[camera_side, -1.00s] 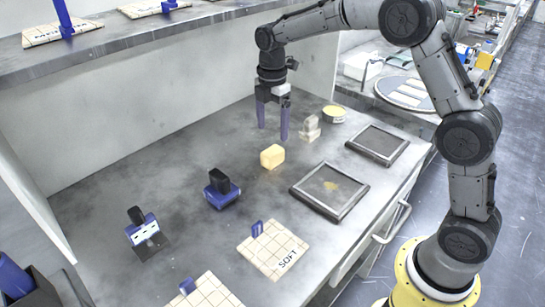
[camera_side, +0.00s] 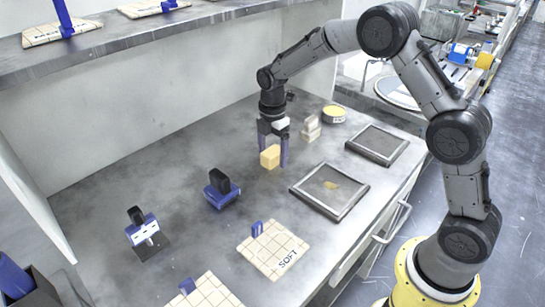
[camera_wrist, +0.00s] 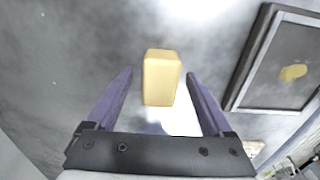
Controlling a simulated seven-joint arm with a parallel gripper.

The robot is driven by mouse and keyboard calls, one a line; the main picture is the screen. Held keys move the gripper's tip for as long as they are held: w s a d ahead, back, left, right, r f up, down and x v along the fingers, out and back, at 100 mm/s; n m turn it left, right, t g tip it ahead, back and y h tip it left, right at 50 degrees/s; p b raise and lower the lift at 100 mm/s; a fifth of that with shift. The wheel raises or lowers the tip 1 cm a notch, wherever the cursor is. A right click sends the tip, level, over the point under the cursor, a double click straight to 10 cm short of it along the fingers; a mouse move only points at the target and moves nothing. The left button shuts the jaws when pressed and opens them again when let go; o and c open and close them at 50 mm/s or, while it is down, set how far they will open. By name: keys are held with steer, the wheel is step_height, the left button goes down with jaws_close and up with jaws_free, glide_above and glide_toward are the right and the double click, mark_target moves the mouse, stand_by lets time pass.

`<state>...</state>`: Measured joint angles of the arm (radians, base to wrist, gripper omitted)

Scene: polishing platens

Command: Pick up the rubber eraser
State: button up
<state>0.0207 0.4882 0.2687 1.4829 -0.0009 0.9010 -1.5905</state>
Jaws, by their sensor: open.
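The rubber eraser appears to be the pale yellow block (camera_side: 270,158), which rests on the grey worktop. My gripper (camera_side: 275,152) points down at it, with its blue-purple fingers low by the block in the side view. In the wrist view, the yellow block (camera_wrist: 161,82) lies between the fingers of my gripper (camera_wrist: 160,73). The gripper is open, with a gap showing on both sides of the block. The block hides part of one finger in the side view. I cannot tell how far the fingertips are above the worktop.
A small pale stacked block (camera_side: 311,129) and a round yellow-topped tin (camera_side: 334,114) stand just behind to the right. Dark-framed plates (camera_side: 329,190) lie to the right. A blue holder with a black top (camera_side: 221,189) stands to the left. A tile marked SOFT (camera_side: 272,250) lies in front.

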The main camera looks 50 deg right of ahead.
mark_target(272, 150)
jaws_close()
steer(key=shift+r, duration=0.1)
stand_by(0.3)
steer(key=shift+r, duration=0.45)
step_height(272, 150, up, 2)
steer(key=shift+r, duration=0.1)
steer(key=s+r, duration=0.9)
steer(key=s, duration=0.5)
steer(key=shift+a+r, duration=0.15)
steer(key=shift+r, duration=0.25)
